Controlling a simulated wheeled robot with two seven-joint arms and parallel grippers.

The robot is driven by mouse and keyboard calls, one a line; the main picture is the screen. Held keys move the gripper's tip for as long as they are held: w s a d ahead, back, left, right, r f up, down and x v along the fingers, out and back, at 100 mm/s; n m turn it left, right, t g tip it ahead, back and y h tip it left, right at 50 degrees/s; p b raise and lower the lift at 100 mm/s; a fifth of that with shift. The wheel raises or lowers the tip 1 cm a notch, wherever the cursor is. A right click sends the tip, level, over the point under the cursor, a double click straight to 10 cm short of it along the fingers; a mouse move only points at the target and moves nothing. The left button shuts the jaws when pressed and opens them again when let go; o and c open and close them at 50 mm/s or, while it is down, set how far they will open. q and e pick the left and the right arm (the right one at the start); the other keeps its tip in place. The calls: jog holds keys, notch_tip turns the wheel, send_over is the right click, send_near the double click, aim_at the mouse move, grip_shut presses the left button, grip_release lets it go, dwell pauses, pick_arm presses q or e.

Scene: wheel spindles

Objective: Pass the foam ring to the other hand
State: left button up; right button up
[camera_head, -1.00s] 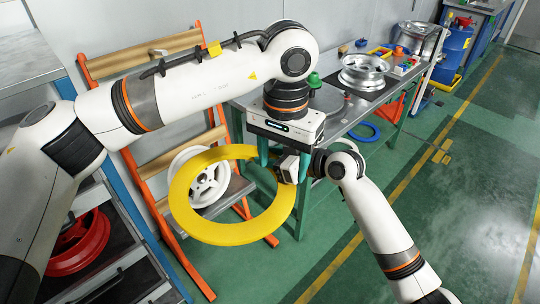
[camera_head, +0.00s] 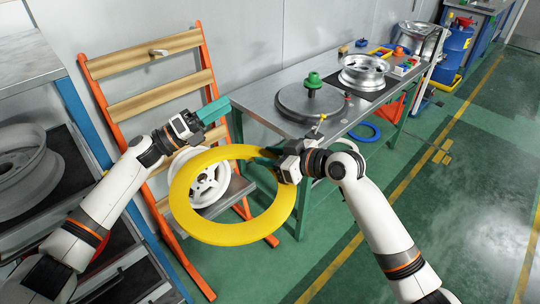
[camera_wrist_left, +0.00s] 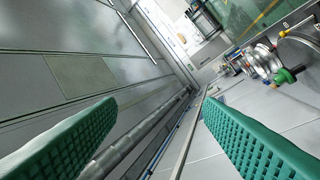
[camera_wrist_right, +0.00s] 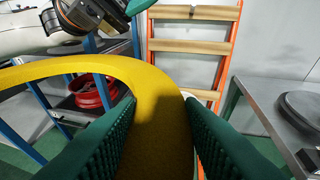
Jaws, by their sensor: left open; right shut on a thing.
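The yellow foam ring (camera_head: 232,238) hangs in the air in the head view, in front of the orange rack. My right gripper (camera_head: 268,163) is shut on the ring's right side. The right wrist view shows the ring (camera_wrist_right: 158,125) between its green fingers (camera_wrist_right: 160,135). My left gripper (camera_head: 213,112) is above and left of the ring, apart from it, with its green fingers pointing right. In the left wrist view its fingers (camera_wrist_left: 155,140) are spread with nothing between them.
An orange rack with wooden bars (camera_head: 150,105) holds a white wheel rim (camera_head: 203,182) behind the ring. A workbench (camera_head: 262,100) carries a grey disc with a green knob (camera_head: 312,82) and a silver rim (camera_head: 366,72). A blue-framed shelf (camera_head: 85,125) is at left. Green floor is open at right.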

pick_arm(q)
jog(key=w+a+f+n+t+y, duration=0.1)
jog(key=a+f+n+t+y, duration=0.35)
jog(key=f+n, duration=0.5)
jog(key=w+a+f+n+t+y, duration=0.25)
jog(key=a+f+n+y, duration=0.3)
jog(key=f+n, duration=0.4)
jog(key=s+a+f+n+g+y, duration=0.1)
jog(key=s+a+f+n+y, duration=0.2)
jog(key=f, duration=0.6)
jog(key=s+a+f+n+g+y, duration=0.1)
jog(key=s+f+n, duration=0.1)
jog(key=s+f, duration=0.45)
jog(key=s+a+f+n+y, duration=0.1)
jog(key=s+f+n+y, duration=0.15)
jog(key=f, duration=0.75)
jog(key=s+a+f+n+g+y, duration=0.25)
jog(key=s+f+n+g, duration=0.35)
jog(key=s+f, duration=1.35)
jog(key=s+d+f+n+g, duration=0.1)
jog(key=s+f+n+g, duration=0.1)
jog(key=s, duration=1.2)
jog(key=s+f+n+g+y, duration=0.1)
jog(key=s+f+n+g, duration=0.2)
jog(key=s, duration=1.2)
jog(key=shift+d+f+g, duration=0.4)
jog(key=shift+f+g, duration=0.05)
jog(key=shift+g, duration=0.35)
